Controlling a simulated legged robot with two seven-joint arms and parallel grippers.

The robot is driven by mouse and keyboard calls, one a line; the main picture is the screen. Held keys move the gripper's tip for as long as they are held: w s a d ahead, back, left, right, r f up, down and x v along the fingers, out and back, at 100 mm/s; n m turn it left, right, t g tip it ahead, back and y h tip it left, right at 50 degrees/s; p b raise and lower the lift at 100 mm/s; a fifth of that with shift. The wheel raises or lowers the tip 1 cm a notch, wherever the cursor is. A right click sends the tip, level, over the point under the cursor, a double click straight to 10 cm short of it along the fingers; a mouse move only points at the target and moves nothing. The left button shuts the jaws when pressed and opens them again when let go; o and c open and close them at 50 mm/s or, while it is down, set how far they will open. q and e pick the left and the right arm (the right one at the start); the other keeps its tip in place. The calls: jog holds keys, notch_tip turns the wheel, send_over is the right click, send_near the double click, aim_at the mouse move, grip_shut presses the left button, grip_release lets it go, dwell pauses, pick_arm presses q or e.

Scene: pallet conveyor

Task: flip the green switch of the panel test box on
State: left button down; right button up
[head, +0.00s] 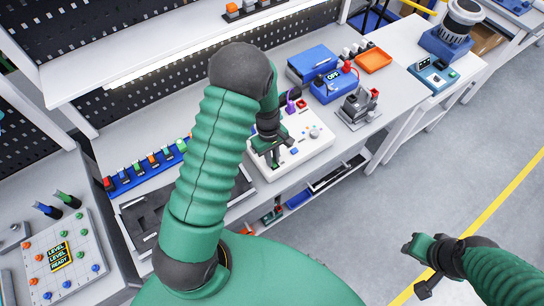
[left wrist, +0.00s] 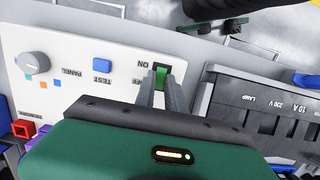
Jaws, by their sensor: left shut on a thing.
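The white panel test box (head: 318,146) sits on the bench in the middle of the head view. Its panel (left wrist: 70,45) appears upside down in the wrist view, with a grey knob, a blue button and an ON label. The green switch (left wrist: 161,74) shows between my left fingertips, near the ON label. My left gripper (head: 273,160) reaches down over the box's left part and is shut on the green switch (left wrist: 161,88). The fingers hide part of the switch, and its position is unclear. My right gripper (head: 412,245) hangs over the floor, away from the bench.
A blue box (head: 333,84) with an OFF display stands behind the panel box. An orange tray (head: 374,60) and a grey fixture (head: 358,108) stand to the right. A dark grey unit (left wrist: 255,105) marked LAMP is beside the panel. A blue rack (head: 145,170) lies left.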

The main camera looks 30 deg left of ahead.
pick_arm(q)
jog(key=c, duration=1.5)
grip_release()
jog(key=shift+o, duration=0.5)
jog(key=shift+d, duration=0.1)
jog(key=shift+r, duration=0.1)
notch_tip(320, 180, up, 16)
jog(key=w+a+b, duration=0.1)
jog(key=a+b, duration=0.1)
jog(key=shift+r, duration=0.2)
jog(key=s+d+f+m+t+y+b, duration=0.1)
jog(key=s+d+f+m+t+b, duration=0.2)
jog(key=s+d+f+m, duration=0.6)
jog(key=s+m+b, duration=0.1)
jog(key=m+b, duration=0.1)
jog(key=m, duration=0.2)
jog(key=shift+s+d+f+m+b, duration=0.2)
jog(key=shift+d+m+b, duration=0.1)
jog(key=shift+d+b, duration=0.1)
